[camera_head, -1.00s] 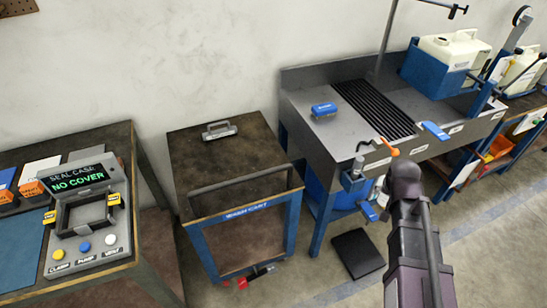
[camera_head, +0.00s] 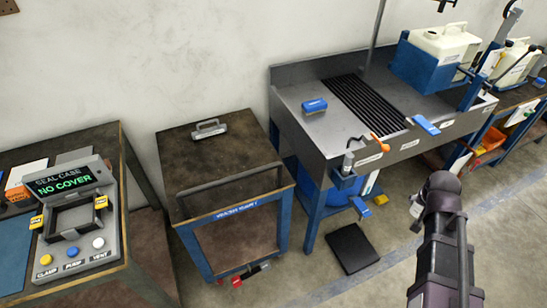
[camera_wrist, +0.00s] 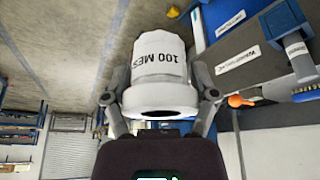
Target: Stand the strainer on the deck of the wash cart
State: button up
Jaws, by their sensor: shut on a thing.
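The strainer (camera_wrist: 158,65) is a white, rounded cylinder marked "100 MES…", with a wider collar and a dark opening facing my wrist. My gripper (camera_wrist: 160,98) is shut on it, one finger on each side of the collar. The wash cart (camera_head: 240,211) stands left of the sink bench, well to the left of my arm. Its dark brown deck (camera_head: 218,160) has a grey handle-shaped piece (camera_head: 210,128) near the back and is otherwise bare.
A raised rail (camera_head: 230,180) runs along the cart's front edge. The sink bench (camera_head: 300,125) stands close on the cart's right, with an orange-handled tap (camera_head: 379,142) at its front. A seal case unit (camera_head: 75,215) reading "NO COVER" sits on the left table. A black mat (camera_head: 352,248) lies on the floor.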

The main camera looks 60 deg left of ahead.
aim_at(223, 168)
jog(key=z, duration=0.1)
jog(key=k, duration=1.4)
jog(key=u, duration=1.45)
jog(key=i, duration=0.75)
jog(key=z, duration=0.15)
